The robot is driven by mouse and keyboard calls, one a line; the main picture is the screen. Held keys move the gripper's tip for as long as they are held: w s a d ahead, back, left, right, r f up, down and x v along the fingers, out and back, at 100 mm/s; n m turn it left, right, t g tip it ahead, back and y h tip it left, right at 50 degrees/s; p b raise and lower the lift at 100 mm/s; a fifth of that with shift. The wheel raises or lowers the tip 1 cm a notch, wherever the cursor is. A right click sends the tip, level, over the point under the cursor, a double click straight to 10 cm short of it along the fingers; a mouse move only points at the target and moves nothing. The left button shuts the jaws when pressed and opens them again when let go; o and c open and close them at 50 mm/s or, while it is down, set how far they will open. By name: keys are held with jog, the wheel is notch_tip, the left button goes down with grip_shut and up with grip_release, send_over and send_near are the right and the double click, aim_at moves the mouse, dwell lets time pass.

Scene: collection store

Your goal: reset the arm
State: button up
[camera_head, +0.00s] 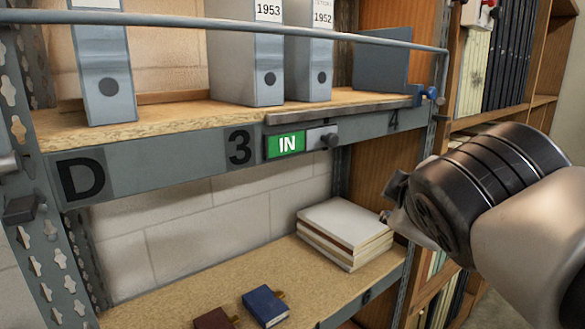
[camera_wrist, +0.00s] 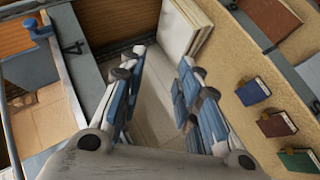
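My gripper (camera_head: 396,203) is at the right of the head view, in front of the shelf rack's right end. It is close to a stack of white books in the picture, but I cannot tell whether it touches them. In the wrist view my gripper (camera_wrist: 163,58) shows two fingers with blue pads spread apart, with nothing between them. Past the fingertips the same view shows the white book stack (camera_wrist: 184,27) and a pale wall behind the gap.
The upper shelf edge (camera_head: 200,152) carries a green IN sign (camera_head: 286,145). Grey binders (camera_head: 247,65) stand above, behind a rail (camera_head: 230,25). On the lower shelf (camera_head: 170,295) lie the book stack (camera_head: 345,232) and small blue (camera_head: 265,306) and brown (camera_head: 215,319) books. A bookcase (camera_head: 520,105) stands right.

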jog(key=s+a+f+m+g+y+b, duration=0.1)
jog(key=s+f+b, duration=0.4)
jog(key=f, duration=0.8)
jog(key=s+a+f+m+g+y+b, duration=0.1)
jog(key=s+f+m+g+b, duration=0.2)
jog(key=f, duration=1.1)
jog(key=s+a+f+m+g+b, duration=0.1)
jog(key=s+f+m+g+b, duration=0.2)
jog(key=s+f+m+b, duration=0.3)
jog(key=s+f+b, duration=0.1)
jog(key=s+f, duration=0.4)
jog(key=f, duration=0.2)
jog(key=shift+s+f+y, duration=0.25)
jog(key=shift+y, duration=0.15)
jog(key=shift+c, duration=0.3)
